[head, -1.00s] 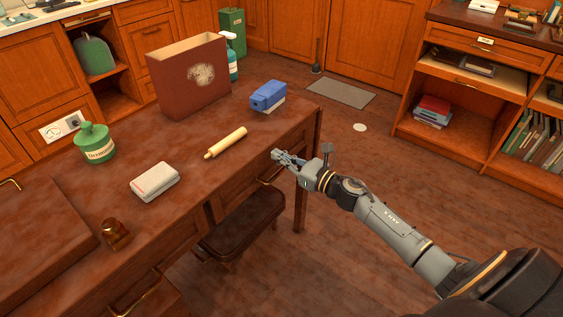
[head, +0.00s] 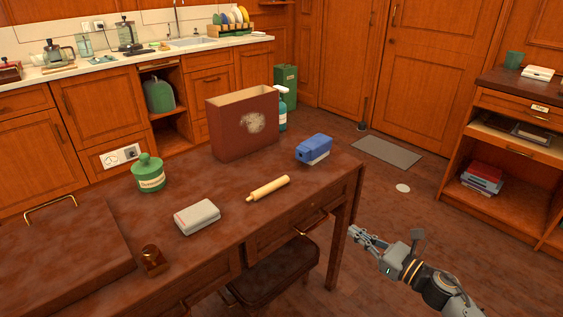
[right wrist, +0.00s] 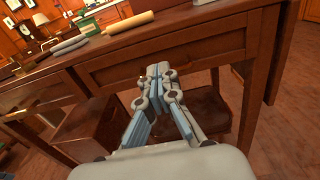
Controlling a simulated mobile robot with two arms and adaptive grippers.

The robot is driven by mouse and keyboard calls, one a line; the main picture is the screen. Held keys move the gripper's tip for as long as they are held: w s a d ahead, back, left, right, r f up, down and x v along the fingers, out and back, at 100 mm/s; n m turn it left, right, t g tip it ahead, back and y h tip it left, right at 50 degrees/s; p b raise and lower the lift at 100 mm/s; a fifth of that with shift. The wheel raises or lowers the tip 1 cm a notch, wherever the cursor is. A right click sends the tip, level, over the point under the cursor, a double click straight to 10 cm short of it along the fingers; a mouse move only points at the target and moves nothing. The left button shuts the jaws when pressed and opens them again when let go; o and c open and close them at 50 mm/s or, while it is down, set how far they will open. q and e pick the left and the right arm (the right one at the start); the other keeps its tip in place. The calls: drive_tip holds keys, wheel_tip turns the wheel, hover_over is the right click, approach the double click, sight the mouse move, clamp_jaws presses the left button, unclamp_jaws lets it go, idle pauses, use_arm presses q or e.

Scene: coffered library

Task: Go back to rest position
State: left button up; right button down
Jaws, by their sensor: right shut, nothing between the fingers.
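My right gripper (head: 366,238) is shut and empty in the head view, in the air just right of the desk's front right leg. In the right wrist view its closed fingers (right wrist: 157,82) point at the desk's drawer front, with the brass handle close by. The desk (head: 232,237) has a dark reddish-brown top. My left gripper is in neither view.
On the desk stand a brown box (head: 243,124), a blue-and-white device (head: 313,149), a wooden roller (head: 268,188), a green jar (head: 148,173) and a white case (head: 197,217). A stool (head: 272,275) is tucked underneath. Open floor lies right of the desk.

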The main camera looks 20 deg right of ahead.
drive_tip(key=s+a+f+m+g+h, duration=0.1)
drive_tip(key=s+f+m+g+h, duration=0.15)
drive_tip(key=f+m+h, duration=0.65)
drive_tip(key=s+f+m+g, duration=0.1)
drive_tip(key=s+f+m, duration=0.35)
drive_tip(key=m, duration=1.05)
drive_tip(key=s+a+f+m+g+y+p, duration=0.2)
drive_tip(key=s+a+f+m+g+p, duration=0.4)
drive_tip(key=s+a+f+m+g, duration=0.8)
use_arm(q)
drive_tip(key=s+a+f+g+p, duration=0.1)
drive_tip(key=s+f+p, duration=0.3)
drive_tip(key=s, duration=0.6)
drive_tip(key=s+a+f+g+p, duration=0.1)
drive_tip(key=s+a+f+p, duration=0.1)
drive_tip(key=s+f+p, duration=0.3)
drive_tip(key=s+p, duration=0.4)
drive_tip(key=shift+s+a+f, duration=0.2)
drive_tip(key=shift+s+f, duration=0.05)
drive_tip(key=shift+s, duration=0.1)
use_arm(e)
drive_tip(key=s+d+f+t, duration=0.1)
drive_tip(key=s+f, duration=0.3)
drive_tip(key=s, duration=0.7)
drive_tip(key=s+d+f+t, duration=0.1)
drive_tip(key=s+f, duration=0.2)
drive_tip(key=s, duration=0.8)
drive_tip(key=shift+s+f, duration=0.3)
drive_tip(key=shift+f, duration=0.05)
